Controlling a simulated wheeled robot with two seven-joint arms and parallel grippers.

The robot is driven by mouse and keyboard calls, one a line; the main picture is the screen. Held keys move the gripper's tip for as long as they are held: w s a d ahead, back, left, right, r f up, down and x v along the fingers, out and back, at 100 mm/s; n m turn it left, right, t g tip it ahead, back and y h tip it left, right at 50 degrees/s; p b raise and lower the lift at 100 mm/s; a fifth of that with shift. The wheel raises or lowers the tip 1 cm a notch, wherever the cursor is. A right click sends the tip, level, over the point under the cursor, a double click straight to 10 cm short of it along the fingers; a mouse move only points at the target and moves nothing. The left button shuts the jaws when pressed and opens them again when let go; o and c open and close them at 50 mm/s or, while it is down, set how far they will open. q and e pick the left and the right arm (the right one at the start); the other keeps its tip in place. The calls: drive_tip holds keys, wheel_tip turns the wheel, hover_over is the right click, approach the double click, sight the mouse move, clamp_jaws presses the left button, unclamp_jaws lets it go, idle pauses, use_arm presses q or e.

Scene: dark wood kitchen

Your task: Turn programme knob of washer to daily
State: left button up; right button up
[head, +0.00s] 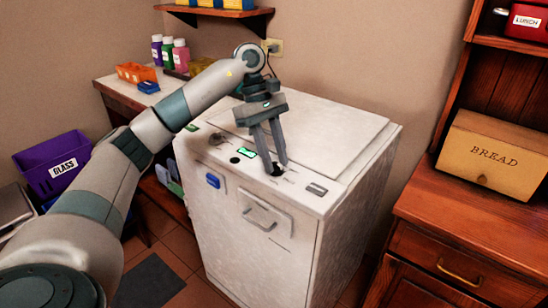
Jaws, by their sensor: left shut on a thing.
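The white washer (250,245) stands in the middle of the head view, with its control strip along the front of its top. My left gripper (276,168) points down at that strip, with its two fingers shut on a small dark knob (277,171). The fingers partly hide the knob, so I cannot read its setting. A green-lit display (246,152) and a black round control (234,160) lie to the left of the fingers. A grey panel (317,189) lies to the right. My right gripper is not in view.
A side table with bottles (181,55) and an orange basket (135,73) stands behind at the left. A purple bin marked GLASS (54,165) is at far left. A wooden cabinet with a BREAD box (492,155) stands at right. A shelf (215,10) hangs above.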

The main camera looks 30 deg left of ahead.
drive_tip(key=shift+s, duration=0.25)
use_arm(q)
drive_tip(key=o, duration=1)
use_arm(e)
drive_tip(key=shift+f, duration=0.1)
use_arm(q)
drive_tip(key=shift+r, duration=0.15)
drive_tip(key=shift+w+a+r, duration=0.1)
drive_tip(key=shift+a+r, duration=0.2)
drive_tip(key=shift+r, duration=0.25)
drive_tip(key=shift+p+v, duration=1.3)
drive_tip(key=shift+v, duration=6.65)
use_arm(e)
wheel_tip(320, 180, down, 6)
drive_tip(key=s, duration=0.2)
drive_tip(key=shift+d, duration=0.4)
